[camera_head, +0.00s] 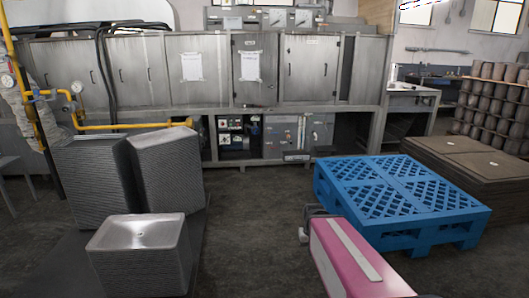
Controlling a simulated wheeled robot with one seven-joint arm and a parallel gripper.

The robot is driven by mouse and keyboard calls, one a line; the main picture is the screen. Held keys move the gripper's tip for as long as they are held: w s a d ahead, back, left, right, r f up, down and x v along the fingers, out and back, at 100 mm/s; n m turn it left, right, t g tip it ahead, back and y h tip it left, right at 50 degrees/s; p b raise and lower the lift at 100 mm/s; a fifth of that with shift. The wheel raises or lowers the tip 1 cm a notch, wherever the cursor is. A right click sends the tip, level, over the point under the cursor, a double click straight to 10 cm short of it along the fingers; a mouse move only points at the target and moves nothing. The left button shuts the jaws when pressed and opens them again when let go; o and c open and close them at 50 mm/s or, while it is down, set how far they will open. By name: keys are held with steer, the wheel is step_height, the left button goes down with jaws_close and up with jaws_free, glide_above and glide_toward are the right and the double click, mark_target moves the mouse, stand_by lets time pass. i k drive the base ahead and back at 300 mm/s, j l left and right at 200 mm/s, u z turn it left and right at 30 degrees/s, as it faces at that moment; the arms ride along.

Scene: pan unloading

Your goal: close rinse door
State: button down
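A long grey metal washing machine (206,45) stands along the back wall with a row of cabinet doors. One door with a paper notice (249,90) looks darker than its neighbours and its lower edge hangs slightly lower; I cannot tell for sure whether it is ajar. To its right is a plain door with a handle (310,70), then a dark vertical strip (346,68). No readable label shows which door is the rinse door. My pink arm is at the lower right. The dark part at its far end (316,211) may be my gripper, well short of the doors; its fingers cannot be made out.
A blue plastic pallet (400,195) stands right of centre, with stacked brown sheets (470,160) and cylinders (495,105) beyond. Stacks of grey trays (138,235) and yellow pipes (125,127) are at left. The dark floor (255,200) between trays and pallet is clear.

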mark_target(255, 55)
steer(key=i, duration=3.45)
